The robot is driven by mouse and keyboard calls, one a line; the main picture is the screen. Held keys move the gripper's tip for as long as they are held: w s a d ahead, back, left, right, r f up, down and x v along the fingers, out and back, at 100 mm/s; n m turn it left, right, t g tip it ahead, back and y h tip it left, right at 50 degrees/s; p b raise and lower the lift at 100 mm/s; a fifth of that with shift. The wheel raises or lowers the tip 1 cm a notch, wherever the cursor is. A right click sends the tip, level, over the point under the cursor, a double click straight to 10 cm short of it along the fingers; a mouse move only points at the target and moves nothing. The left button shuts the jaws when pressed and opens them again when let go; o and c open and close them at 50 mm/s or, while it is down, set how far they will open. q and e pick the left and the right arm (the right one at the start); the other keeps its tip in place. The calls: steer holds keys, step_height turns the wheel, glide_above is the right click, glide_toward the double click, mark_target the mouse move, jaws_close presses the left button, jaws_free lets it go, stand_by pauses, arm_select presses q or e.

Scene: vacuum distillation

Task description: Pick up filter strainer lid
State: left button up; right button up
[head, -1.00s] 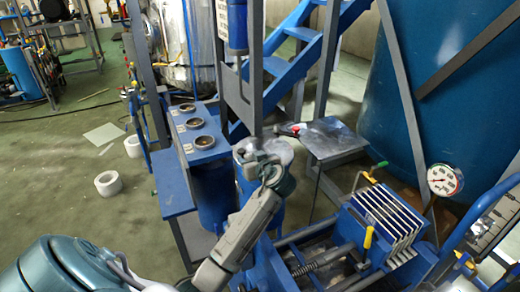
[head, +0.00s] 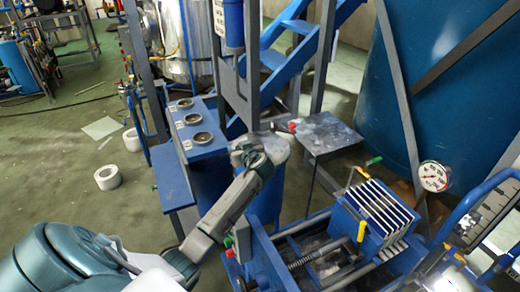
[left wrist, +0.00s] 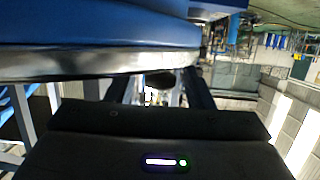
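The filter strainer lid is a grey-white round cover (head: 272,143) on top of a blue cylindrical vessel (head: 268,199) in the middle of the head view. My left wrist is at its near left side and covers part of it. In the left wrist view, a metal rim (left wrist: 75,65) under a blue band (left wrist: 90,30) runs very close across the upper left. My left gripper (left wrist: 163,80) has its two dark fingers apart, with a gap between them. The rim hides part of the left finger. I cannot tell whether the fingers touch the lid. My right gripper does not show.
A blue housing with several round openings (head: 202,140) stands left of the vessel. A grey-topped stand (head: 330,137) is behind it to the right. A plate press (head: 375,212) with a gauge (head: 433,176) stands at the right. Open floor (head: 85,215) lies left.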

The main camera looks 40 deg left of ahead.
arm_select(q)
jaws_close()
steer(key=shift+r, duration=0.1)
